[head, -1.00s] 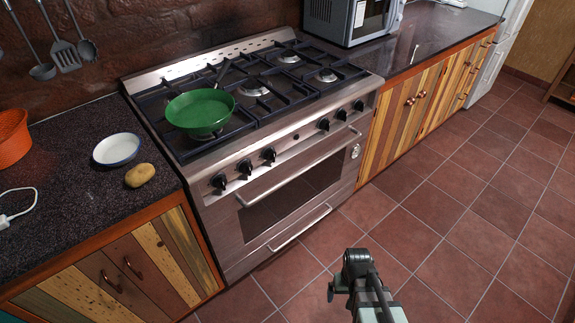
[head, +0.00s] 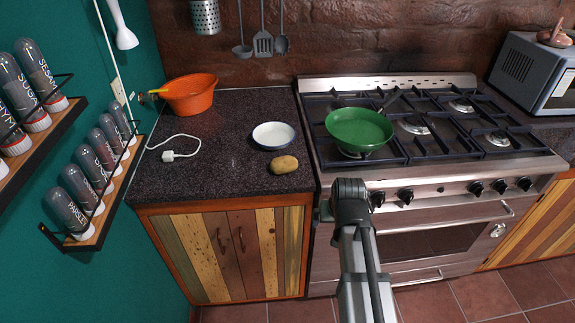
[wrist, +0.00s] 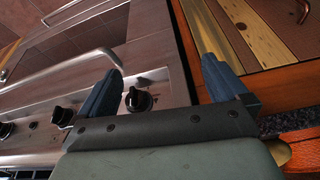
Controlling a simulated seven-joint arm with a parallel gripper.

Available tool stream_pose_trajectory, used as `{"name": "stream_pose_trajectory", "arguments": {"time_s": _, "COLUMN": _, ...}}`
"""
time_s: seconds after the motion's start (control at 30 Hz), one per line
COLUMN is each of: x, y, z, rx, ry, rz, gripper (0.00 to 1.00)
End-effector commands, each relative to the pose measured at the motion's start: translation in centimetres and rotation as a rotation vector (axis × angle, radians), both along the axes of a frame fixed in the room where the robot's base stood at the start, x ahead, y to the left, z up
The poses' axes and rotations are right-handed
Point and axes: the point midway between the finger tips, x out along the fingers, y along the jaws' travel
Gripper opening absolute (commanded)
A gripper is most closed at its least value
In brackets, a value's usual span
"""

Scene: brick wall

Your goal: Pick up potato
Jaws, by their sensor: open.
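A brown potato (head: 284,164) lies on the dark speckled counter (head: 215,180) near its front right edge, just in front of a white bowl with a blue rim (head: 273,135). My gripper (wrist: 165,75) is open and empty in the wrist view, its two blue fingers apart, facing the stove front and the cabinet. In the head view my arm's end stands in front of the stove's left edge, to the right of the potato and apart from it. The fingertips are hidden there.
A green pan (head: 359,130) sits on the stove (head: 440,165) right of the counter. An orange bowl (head: 190,95) and a white cable (head: 168,156) are at the counter's left. Spice racks (head: 95,200) hang on the left wall.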

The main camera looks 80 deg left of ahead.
Motion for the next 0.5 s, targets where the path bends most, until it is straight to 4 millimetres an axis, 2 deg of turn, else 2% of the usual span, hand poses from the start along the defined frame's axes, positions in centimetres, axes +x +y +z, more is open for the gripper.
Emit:
{"name": "stream_pose_trajectory", "arguments": {"time_s": 0.03, "x": -1.7, "y": 1.7, "z": 2.2, "rx": 0.024, "ry": -0.002, "rz": 0.029, "gripper": 1.00}}
{"name": "stream_pose_trajectory", "arguments": {"time_s": 0.3, "x": -8.6, "y": 6.3, "z": 11.7, "rx": 0.117, "ry": -0.002, "rz": 0.137, "gripper": 1.00}}
{"name": "stream_pose_trajectory", "arguments": {"time_s": 0.4, "x": -10.2, "y": 7.8, "z": 15.3, "rx": 0.146, "ry": -0.001, "rz": 0.169, "gripper": 1.00}}
{"name": "stream_pose_trajectory", "arguments": {"time_s": 0.5, "x": -10.8, "y": 9.1, "z": 18.8, "rx": 0.168, "ry": -0.002, "rz": 0.187, "gripper": 1.00}}
